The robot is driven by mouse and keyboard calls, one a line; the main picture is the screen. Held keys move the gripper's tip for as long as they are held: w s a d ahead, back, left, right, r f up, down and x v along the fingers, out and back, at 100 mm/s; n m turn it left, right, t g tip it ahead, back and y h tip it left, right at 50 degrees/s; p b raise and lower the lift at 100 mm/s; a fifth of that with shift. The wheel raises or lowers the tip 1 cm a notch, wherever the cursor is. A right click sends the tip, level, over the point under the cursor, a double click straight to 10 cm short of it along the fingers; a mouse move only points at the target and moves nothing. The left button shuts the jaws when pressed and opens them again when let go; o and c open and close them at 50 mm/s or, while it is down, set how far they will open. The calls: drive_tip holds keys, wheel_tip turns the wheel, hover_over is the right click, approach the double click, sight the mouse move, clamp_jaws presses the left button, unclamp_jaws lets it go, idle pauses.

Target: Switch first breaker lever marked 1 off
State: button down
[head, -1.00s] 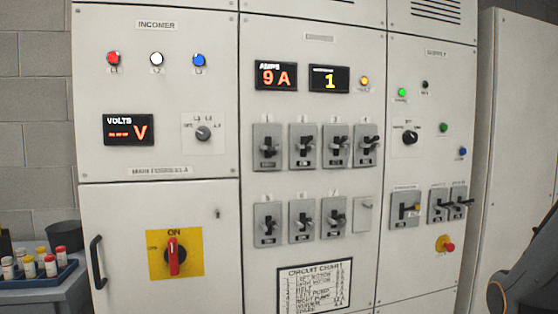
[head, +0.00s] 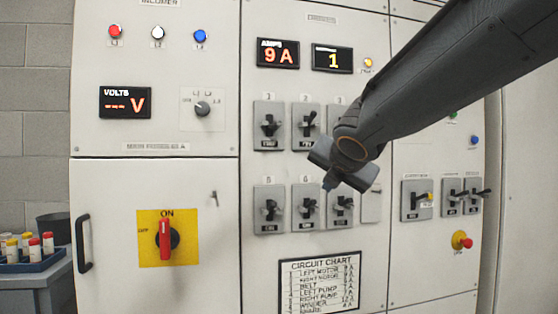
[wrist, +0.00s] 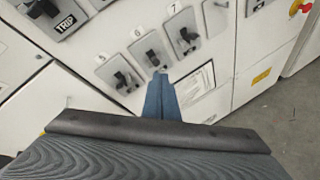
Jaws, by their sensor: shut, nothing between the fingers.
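The breaker marked 1 (head: 269,126) is at the left end of the upper breaker row in the head view, a grey plate with a black lever. Its lever position is too small to read. My gripper (head: 331,182) is in front of the panel, to the right of and below breaker 1, near the breakers marked 6 and 7. It is shut and empty. In the wrist view its closed blue-grey fingers (wrist: 160,84) point at the panel just below breaker 6 (wrist: 152,50). I cannot tell whether they touch it. My arm hides breaker 4 and part of 3.
The displays read 9 A (head: 278,54) and 1 (head: 332,59). A red rotary handle (head: 165,239) on yellow is lower left. A circuit chart (head: 320,285) hangs below.

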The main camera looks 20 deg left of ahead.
sight(272, 127)
drive_tip(key=s+a+r+n+t+y+b, duration=0.1)
drive_tip(key=a+r+n+y, duration=0.3)
drive_tip(key=a+r+n, duration=0.5)
drive_tip(key=shift+s+a+r+b, duration=0.5)
drive_tip(key=shift+s+r+b, duration=0.25)
drive_tip(key=shift+s+b, duration=0.15)
drive_tip(key=shift+w, duration=0.1)
drive_tip(key=x, duration=1)
drive_tip(key=shift+s+d+r+p, duration=0.1)
drive_tip(key=shift+s+r+p, duration=0.05)
drive_tip(key=shift+r+p, duration=0.8)
drive_tip(key=shift+s+d+r+p, duration=0.15)
drive_tip(key=shift+r+p, duration=0.45)
drive_tip(key=shift+r, duration=0.5)
drive_tip(key=shift+s+r+p, duration=0.1)
drive_tip(key=shift+r+p, duration=0.15)
drive_tip(key=shift+p, duration=0.9)
